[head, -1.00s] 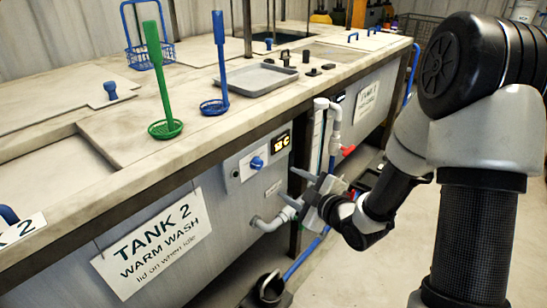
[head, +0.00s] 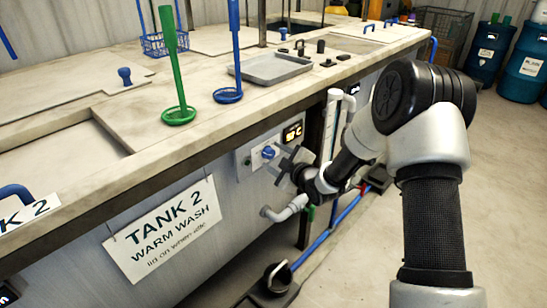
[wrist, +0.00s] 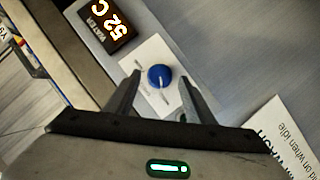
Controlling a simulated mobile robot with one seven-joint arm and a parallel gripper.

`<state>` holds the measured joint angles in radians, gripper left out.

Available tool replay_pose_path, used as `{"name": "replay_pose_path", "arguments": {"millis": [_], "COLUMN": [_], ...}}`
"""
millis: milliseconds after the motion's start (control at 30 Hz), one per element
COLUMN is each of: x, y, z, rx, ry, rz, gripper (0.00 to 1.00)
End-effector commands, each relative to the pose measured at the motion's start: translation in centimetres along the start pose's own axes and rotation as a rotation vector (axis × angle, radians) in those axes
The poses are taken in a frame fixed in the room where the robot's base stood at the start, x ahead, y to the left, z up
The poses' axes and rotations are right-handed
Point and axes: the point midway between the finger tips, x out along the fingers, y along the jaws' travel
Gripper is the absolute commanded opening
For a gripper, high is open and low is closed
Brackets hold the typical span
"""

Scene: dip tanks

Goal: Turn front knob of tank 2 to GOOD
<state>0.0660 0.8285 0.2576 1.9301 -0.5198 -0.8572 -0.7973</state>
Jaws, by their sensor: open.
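The blue front knob (head: 269,152) of tank 2 sits on a pale plate (head: 246,157) on the tank's front wall. In the wrist view the knob (wrist: 159,77) shows a white pointer line aimed down towards my gripper; the marks on the plate are too small to read. My gripper (head: 282,160) is open and faces the panel just right of the knob in the head view. In the wrist view its fingertips (wrist: 162,80) stand on either side of the knob. I cannot tell whether they touch it. The tank 2 sign (head: 160,231) hangs left of the knob.
An orange display (head: 293,132) is right of the knob and reads 52 C in the wrist view. A grey pipe (head: 285,208) juts out below my gripper. A grey tray (head: 270,68) and two dippers, green (head: 178,75) and blue (head: 233,50), are on the countertop.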

Motion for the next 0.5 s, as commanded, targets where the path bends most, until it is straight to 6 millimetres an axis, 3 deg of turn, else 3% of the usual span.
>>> {"name": "replay_pose_path", "arguments": {"millis": [400, 500], "x": [1.04, 1.03], "y": [-0.03, -0.02], "z": [-0.05, -0.05], "rx": [0.000, 0.000], "ry": [0.000, 0.000], "rz": [-0.001, -0.001], "gripper": [0.49, 0.34]}}
